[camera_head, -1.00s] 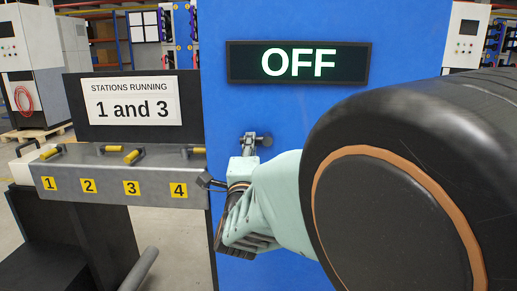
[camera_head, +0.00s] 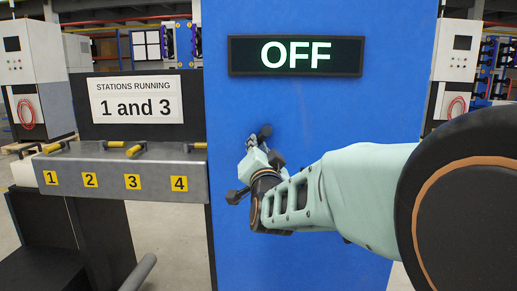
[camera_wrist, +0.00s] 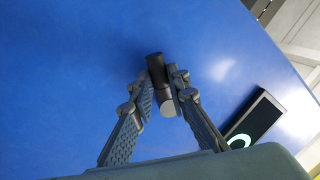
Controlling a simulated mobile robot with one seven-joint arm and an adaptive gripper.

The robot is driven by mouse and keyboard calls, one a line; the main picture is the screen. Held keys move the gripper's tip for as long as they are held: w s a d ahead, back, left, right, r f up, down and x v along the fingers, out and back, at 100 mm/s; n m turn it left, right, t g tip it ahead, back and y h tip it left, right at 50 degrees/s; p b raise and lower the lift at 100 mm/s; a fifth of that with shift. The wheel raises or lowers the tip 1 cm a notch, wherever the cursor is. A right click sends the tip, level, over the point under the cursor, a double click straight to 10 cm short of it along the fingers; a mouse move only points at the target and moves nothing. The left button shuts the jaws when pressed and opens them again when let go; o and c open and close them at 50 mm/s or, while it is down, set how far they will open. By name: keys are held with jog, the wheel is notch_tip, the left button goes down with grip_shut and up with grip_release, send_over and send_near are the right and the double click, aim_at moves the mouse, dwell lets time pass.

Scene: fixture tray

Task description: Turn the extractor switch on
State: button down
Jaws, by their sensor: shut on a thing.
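The extractor switch (camera_head: 265,131) is a small dark handle on the blue panel (camera_head: 230,110), below a black display (camera_head: 295,56) that reads OFF. My gripper (camera_head: 256,148) is at the switch in the head view and covers part of it. In the wrist view, my gripper (camera_wrist: 163,85) has its two fingers closed on the short handle of the switch (camera_wrist: 156,68), dark with a grey end. The handle's exact angle is hard to tell. A corner of the display (camera_wrist: 258,120) with one green letter shows at the right of the wrist view.
A grey console (camera_head: 110,170) with yellow-handled levers and labels 1 to 4 stands left of the panel. Above it, a sign (camera_head: 136,99) reads STATIONS RUNNING 1 and 3. The blue panel around the switch is otherwise bare.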

jog(key=shift+d+f+n+g, duration=0.1)
jog(key=shift+d+n+g, duration=0.25)
jog(key=shift+n, duration=1.05)
jog(key=shift+d+f+n+g, duration=0.1)
jog(key=shift+d+n, duration=0.5)
jog(key=shift+n, duration=0.8)
jog(key=shift+d+f+n+g, duration=0.1)
jog(key=shift+d+n+g, duration=0.25)
jog(key=shift+n, duration=1.05)
jog(key=shift+d, duration=0.15)
jog(key=c, duration=1.8)
grip_release()
jog(key=shift+c, duration=0.2)
